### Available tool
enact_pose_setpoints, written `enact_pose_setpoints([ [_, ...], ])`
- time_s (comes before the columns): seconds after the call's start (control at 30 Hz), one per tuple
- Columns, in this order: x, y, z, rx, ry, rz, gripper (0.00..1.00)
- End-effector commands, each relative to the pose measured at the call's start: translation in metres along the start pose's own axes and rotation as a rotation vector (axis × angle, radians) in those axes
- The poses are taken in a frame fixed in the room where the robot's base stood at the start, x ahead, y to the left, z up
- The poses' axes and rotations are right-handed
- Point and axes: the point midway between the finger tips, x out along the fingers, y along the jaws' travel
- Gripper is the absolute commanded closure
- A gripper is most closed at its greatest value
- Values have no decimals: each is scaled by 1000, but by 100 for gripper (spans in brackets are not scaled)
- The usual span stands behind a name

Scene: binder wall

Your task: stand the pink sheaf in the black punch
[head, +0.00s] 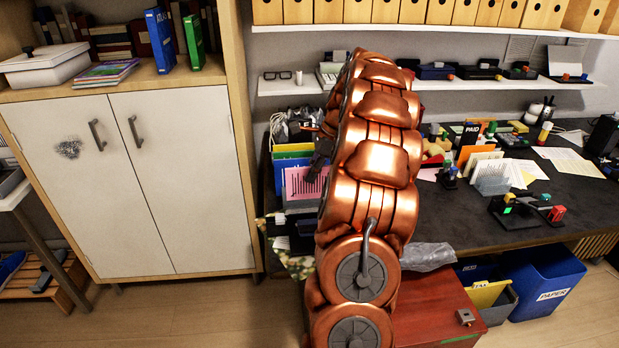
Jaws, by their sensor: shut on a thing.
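The pink sheaf (304,183) is a sheet-like stack with dark marks, left of my copper arm at the desk's left end. My gripper (319,165) is a dark shape at the sheaf's right edge, partly hidden behind my arm; it is shut on the sheaf. I cannot tell whether the sheaf touches what is below it. A black punch (480,70) appears to stand on the wall shelf, among similar dark devices. At this size I cannot be sure which is the task's punch.
Blue, green and yellow folders (292,158) stand behind the sheaf. A red-brown cabinet (430,300) and blue paper bin (545,285) stand below.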

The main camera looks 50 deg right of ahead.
Motion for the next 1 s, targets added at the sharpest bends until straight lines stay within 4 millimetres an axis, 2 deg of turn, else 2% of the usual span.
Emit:
enact_pose_setpoints([
  [0.57, -2, 0, 2, 2, -2, 6, 100],
  [1.0, 36, 1, -13, 0, -2, 9, 100],
])
